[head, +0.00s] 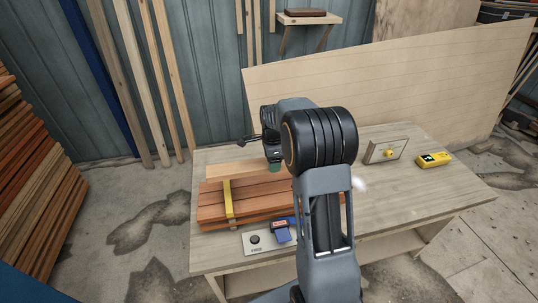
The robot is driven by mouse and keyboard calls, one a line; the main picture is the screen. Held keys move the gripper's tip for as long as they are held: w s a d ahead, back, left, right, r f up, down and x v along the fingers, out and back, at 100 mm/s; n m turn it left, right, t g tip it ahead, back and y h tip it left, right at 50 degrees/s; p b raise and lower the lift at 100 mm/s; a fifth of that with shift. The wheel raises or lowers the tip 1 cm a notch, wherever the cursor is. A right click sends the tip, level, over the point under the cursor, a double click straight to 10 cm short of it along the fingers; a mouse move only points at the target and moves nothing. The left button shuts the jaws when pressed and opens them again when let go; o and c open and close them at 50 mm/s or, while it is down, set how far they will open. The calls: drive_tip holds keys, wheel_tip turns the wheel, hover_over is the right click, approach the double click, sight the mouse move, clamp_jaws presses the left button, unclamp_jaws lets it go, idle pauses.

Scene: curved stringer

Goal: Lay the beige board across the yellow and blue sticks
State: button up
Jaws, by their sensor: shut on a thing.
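The beige board (232,171) is long and flat and lies level behind the stack of reddish planks. My gripper (274,166) is over the right part of the board and shut on it; my arm hides the fingertips. I cannot tell whether the board touches what is under it. The yellow stick (228,200) lies across the left part of the reddish planks. A blue piece (292,221), perhaps an end of the blue stick, shows at the front right of the planks, mostly hidden by my arm.
The reddish planks (258,199) are stacked on the workbench (385,220). A white card with a black knob (256,241) and a small red and blue object (281,231) are in front. A box with a yellow knob (386,150) and a yellow device (434,160) stand right.

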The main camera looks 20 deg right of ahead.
drive_tip(key=shift+f+b, duration=2.65)
drive_tip(key=shift+f, duration=1.15)
drive_tip(key=shift+f+b, duration=0.45)
drive_tip(key=shift+f, duration=0.25)
drive_tip(key=o, duration=1.3)
drive_tip(key=shift+s, duration=0.1)
drive_tip(key=shift+r, duration=0.1)
wheel_tip(320, 180, up, 14)
drive_tip(key=shift+f+b, duration=0.15)
drive_tip(key=shift+b, duration=0.25)
